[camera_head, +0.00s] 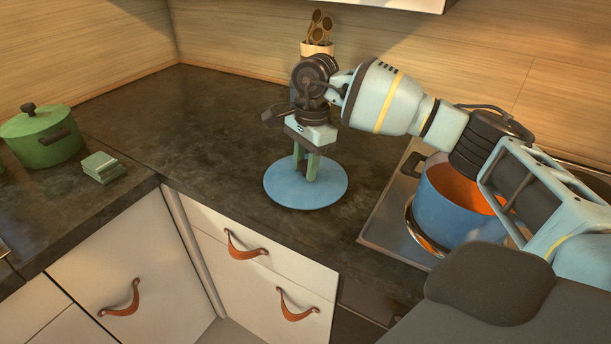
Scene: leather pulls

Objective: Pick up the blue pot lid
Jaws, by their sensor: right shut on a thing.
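The blue pot lid (332,194) is a flat round disc over the dark counter, left of the stove. My right gripper (307,174) points down at the middle of the lid, and its green fingers are shut on the lid's knob, which is mostly hidden between them. The lid looks level; I cannot tell whether it touches the counter or is slightly above it. A blue pot (445,212) with an orange inside stands on the stove at the right, partly hidden by my right arm. My left gripper is not in view.
A green lidded pot (38,140) and a stack of green coasters (99,166) stand on the counter at left. A holder with wooden spoons (317,47) is at the back. Drawers with leather pulls (245,247) are below. The counter (200,130) left of the lid is clear.

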